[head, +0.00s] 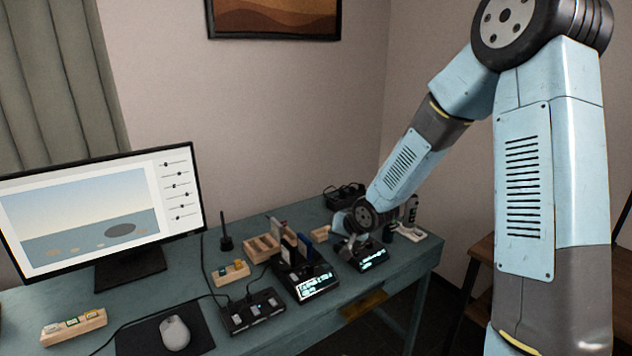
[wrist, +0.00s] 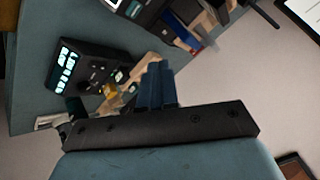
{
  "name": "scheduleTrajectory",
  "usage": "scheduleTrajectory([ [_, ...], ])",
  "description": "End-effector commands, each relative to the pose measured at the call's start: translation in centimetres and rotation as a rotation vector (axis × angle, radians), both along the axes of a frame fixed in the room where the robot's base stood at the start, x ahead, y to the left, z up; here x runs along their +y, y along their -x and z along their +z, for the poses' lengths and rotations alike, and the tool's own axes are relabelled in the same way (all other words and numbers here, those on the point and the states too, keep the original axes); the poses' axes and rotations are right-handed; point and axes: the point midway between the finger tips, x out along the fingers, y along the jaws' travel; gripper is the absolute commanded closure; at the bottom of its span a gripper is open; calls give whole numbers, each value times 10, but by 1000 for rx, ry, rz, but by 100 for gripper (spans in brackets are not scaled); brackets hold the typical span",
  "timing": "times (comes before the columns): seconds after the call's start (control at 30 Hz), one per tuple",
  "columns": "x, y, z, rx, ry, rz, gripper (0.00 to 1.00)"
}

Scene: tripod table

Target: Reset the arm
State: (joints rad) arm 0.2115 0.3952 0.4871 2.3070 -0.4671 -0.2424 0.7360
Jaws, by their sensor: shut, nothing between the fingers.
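My arm (head: 402,165) reaches down from the upper right to the far right part of the teal desk (head: 408,262) in the head view. Its wrist end is low, close behind a small black device with a lit display (head: 372,259). My gripper (wrist: 157,72) shows in the wrist view as dark blue fingers close together, with nothing between them. The same device also shows in the wrist view (wrist: 92,72), left of the fingers. In the head view the fingertips are hard to make out among the dark items. I cannot tell whether they touch anything.
A larger black device with a lit display (head: 318,284) and upright cards stands left of my wrist. A wooden rack (head: 262,246), switch box (head: 252,312), mouse (head: 174,333) and monitor (head: 95,215) are further left. The air above the desk's middle is clear.

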Motion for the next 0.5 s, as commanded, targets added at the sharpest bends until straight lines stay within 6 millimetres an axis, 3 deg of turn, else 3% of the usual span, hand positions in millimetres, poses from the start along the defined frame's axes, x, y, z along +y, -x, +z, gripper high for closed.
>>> scheduleTrajectory([
  [0.27, -51, 26, 60, -21, 216, -32, 100],
  [0.5, -90, 61, 111, -14, 357, -67, 100],
])
